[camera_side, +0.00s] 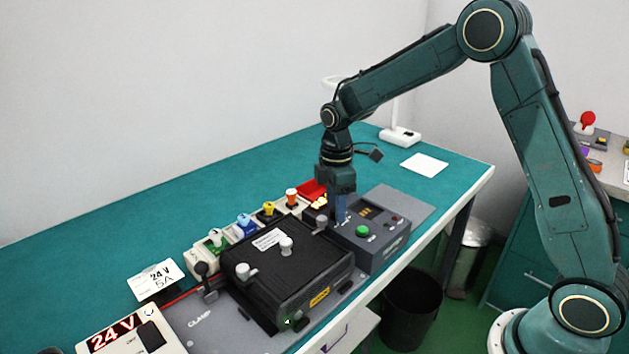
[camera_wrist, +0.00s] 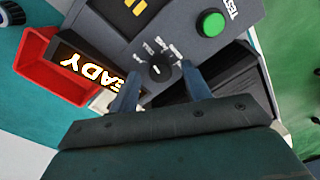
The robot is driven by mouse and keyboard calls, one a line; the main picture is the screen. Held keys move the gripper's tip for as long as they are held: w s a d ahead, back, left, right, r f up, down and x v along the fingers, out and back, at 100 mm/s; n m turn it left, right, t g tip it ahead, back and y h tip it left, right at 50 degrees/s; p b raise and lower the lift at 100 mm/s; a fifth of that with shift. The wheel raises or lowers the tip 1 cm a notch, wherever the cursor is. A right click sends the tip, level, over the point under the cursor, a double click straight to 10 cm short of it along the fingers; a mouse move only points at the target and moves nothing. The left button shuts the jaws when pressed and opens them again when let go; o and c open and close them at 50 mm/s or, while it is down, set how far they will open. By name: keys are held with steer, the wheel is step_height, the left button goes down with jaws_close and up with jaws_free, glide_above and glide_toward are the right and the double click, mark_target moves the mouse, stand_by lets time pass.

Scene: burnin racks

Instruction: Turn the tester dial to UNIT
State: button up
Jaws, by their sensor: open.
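The tester (camera_side: 370,238) is a dark grey box with a green TEST button (camera_side: 362,231) at the right end of the black unit. In the wrist view its dial (camera_wrist: 158,72) is a round black knob with small labels around it, too small to read surely. My gripper (camera_wrist: 158,85) is open, its two blue fingers on either side of the dial. I cannot tell whether they touch it. In the side view the fingers point down at the tester's left part and hide the dial. The green button also shows in the wrist view (camera_wrist: 210,23).
The black unit (camera_side: 285,262) with grey knobs stands left of the tester. A READY display (camera_wrist: 88,72) and a red tray (camera_wrist: 50,75) lie close to my gripper. Coloured connectors line the unit's back edge. The teal bench (camera_side: 130,215) is clear at the back left.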

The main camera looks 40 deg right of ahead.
steer(key=shift+f, duration=0.2)
steer(key=c, duration=1)
